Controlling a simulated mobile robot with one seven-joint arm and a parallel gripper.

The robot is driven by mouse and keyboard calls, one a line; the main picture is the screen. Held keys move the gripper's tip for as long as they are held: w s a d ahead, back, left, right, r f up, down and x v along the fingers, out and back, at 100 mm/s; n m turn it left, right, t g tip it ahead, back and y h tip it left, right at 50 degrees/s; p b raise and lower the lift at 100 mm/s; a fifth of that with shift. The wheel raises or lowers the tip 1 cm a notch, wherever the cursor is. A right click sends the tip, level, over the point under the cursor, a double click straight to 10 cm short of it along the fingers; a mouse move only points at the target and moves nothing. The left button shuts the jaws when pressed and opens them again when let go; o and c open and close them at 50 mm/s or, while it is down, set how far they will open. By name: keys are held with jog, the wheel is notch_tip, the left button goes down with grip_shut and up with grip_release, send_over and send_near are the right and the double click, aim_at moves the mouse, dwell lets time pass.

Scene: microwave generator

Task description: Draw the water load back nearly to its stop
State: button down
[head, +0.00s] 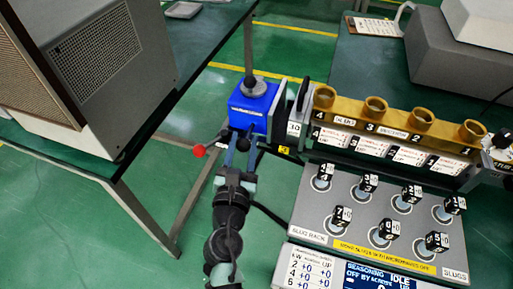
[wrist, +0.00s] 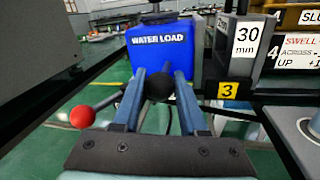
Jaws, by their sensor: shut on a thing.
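The water load is a blue box (head: 251,104) at the left end of the brass slug row in the head view. In the wrist view its labelled blue face (wrist: 160,48) is straight ahead. A black ball knob (wrist: 158,87) sits in front of that face, between the two blue fingers of my gripper (wrist: 160,76). My gripper (head: 242,138) is shut on this knob. A red ball on a rod (wrist: 83,116) sticks out to the left of the knob, apart from the fingers; the head view shows it too (head: 199,150). The knob's stem is hidden.
A grey plate marked 30 mm (wrist: 244,40) stands right of the water load, with a yellow tag 3 (wrist: 228,91) below it. The slug rack (head: 316,215) with several numbered black-topped slugs lies to the right. A grey cabinet (head: 100,70) stands at left. Green floor is open between the tables.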

jog(key=shift+w+a, duration=0.1)
jog(key=shift+a, duration=0.4)
jog(key=c, duration=0.8)
grip_release()
jog(key=shift+o, duration=0.2)
jog(key=shift+d, duration=0.1)
jog(key=s+a, duration=0.1)
jog(key=s, duration=1.2)
jog(key=shift+a+b, duration=0.25)
jog(key=shift+b, duration=0.15)
